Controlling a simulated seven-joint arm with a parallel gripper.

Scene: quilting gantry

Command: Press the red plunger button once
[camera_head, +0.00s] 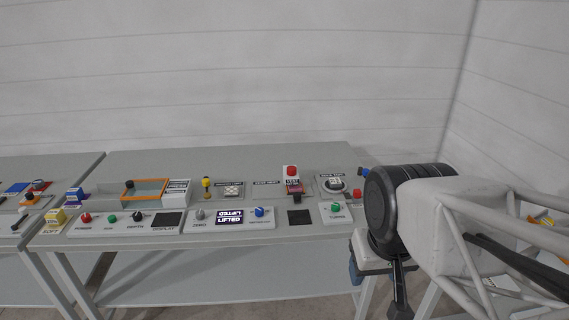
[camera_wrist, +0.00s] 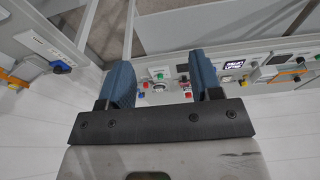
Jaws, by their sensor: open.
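Several red-topped controls show, and I cannot tell for sure which is the plunger. A red cap (camera_head: 292,171) stands on a raised red and white mount at the back of the bench. A red button (camera_head: 357,192) sits at the right end, and another red knob (camera_head: 85,218) is at the left on the front panel. My gripper is at the right end of the bench in the head view, partly hidden by my arm. In the wrist view my gripper (camera_wrist: 160,68) is open and empty, its blue fingers apart, with panel controls showing beyond and between them.
The grey bench (camera_head: 300,155) carries a green knob (camera_head: 335,208), a blue knob (camera_head: 259,211), a yellow-topped lever (camera_head: 207,183), a round dial (camera_head: 334,184) and a display reading LIFTED (camera_head: 229,217). An orange-framed tray (camera_head: 146,190) is at left. The back strip of the bench is clear.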

